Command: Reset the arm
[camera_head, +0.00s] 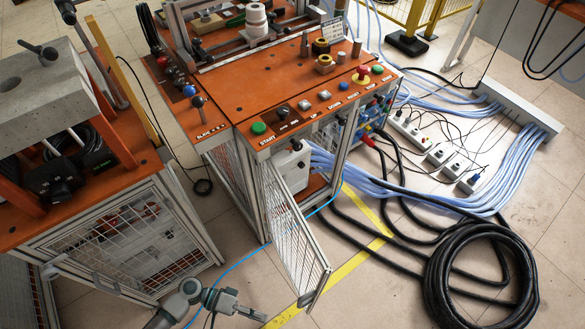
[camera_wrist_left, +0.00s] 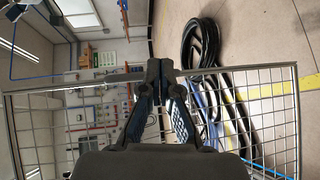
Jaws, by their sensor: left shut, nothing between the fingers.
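My left gripper (camera_head: 262,316) is at the bottom of the head view, low in front of the induction heater bench (camera_head: 225,105), with its fingers pointing right. It is shut and empty. In the left wrist view my left gripper (camera_wrist_left: 166,72) shows its two fingertips together. The open mesh door (camera_head: 292,232) of the bench hangs out above and to the right of the gripper in the head view. The door's frame (camera_wrist_left: 235,72) crosses behind the fingertips in the wrist view; I cannot tell whether they touch. My right gripper is out of view.
An orange-topped cart (camera_head: 100,190) with mesh sides stands at left. A black hose coil (camera_head: 480,275) lies on the floor at right. Blue hoses (camera_head: 430,190) and power strips (camera_head: 432,150) are behind it. Some floor between door and coil is clear.

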